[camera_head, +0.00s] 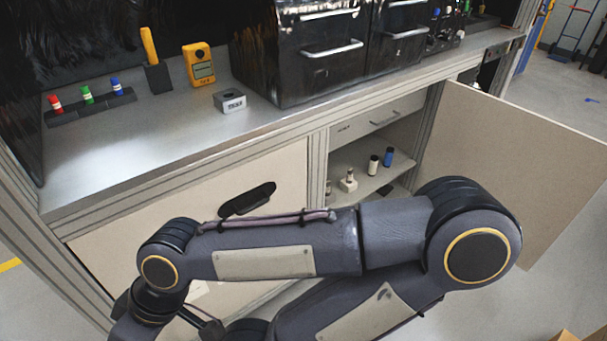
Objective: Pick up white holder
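A small white holder (348,184) stands on the shelf inside the open cabinet, with a small light cylinder with a dark top upright in it. One of my arms crosses the foreground in front of the cabinet. Its elbow is at the right and its wrist bends down at the lower left. No gripper fingers can be made out in the view, and nothing touches the holder.
A white dark-capped bottle (373,165) and a blue one (388,158) stand right of the holder. The cabinet door (515,170) is open to the right. The worktop (150,150) carries a yellow meter (199,64), a grey block (230,101) and black drawers (310,50).

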